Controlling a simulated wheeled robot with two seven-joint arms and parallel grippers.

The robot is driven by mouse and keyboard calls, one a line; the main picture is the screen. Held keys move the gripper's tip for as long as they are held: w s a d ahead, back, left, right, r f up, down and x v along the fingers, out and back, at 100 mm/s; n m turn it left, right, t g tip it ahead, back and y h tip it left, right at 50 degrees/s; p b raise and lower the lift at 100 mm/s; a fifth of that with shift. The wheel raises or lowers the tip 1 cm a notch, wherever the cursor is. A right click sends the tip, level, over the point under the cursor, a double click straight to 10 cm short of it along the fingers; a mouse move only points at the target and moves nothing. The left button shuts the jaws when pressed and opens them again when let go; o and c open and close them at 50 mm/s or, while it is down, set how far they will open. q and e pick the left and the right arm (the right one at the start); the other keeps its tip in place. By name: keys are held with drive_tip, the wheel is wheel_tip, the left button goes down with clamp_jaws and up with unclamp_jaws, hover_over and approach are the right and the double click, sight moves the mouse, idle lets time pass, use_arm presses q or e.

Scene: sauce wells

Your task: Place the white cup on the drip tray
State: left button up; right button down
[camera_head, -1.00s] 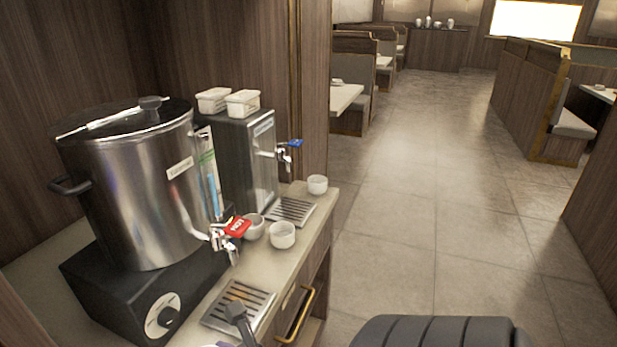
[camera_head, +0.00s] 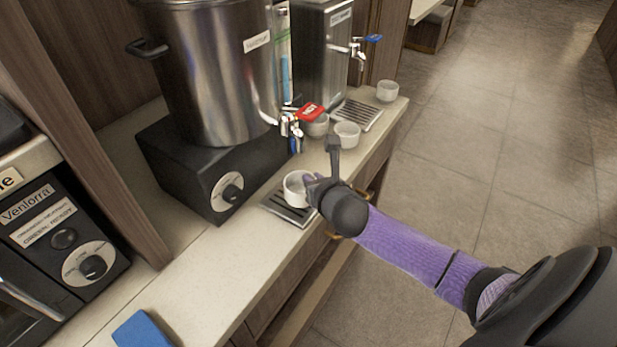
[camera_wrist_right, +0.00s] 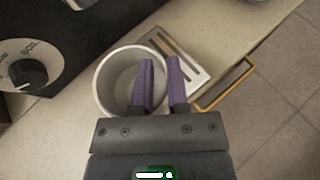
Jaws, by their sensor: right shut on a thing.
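The white cup (camera_head: 292,188) is upright over the near drip tray (camera_head: 277,209), a metal tray with dark slots below the big urn's tap. My right gripper (camera_head: 311,182) is shut on the cup's rim. In the right wrist view, the cup (camera_wrist_right: 106,84) has one purple finger inside its wall and one outside; the gripper (camera_wrist_right: 161,62) pinches the wall between them. The drip tray (camera_wrist_right: 191,73) shows beyond and right of the cup there. I cannot tell whether the cup touches the tray. My left gripper is not in view.
The steel urn (camera_head: 215,75) on its black base (camera_head: 180,165) stands behind the tray, its red-tagged tap (camera_head: 290,122) close by. Other white cups (camera_head: 347,135) and a second drip tray (camera_head: 362,113) are farther along. A blue object (camera_head: 142,330) lies on the near counter (camera_head: 200,275).

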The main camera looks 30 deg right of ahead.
drive_tip(key=b+x, duration=0.1)
drive_tip(key=x, duration=0.2)
drive_tip(key=shift+w+f, duration=0.2)
drive_tip(key=shift+f, duration=0.05)
drive_tip(key=shift+s+r, duration=0.1)
drive_tip(key=shift+r, duration=0.05)
drive_tip(key=c, duration=0.6)
unclamp_jaws()
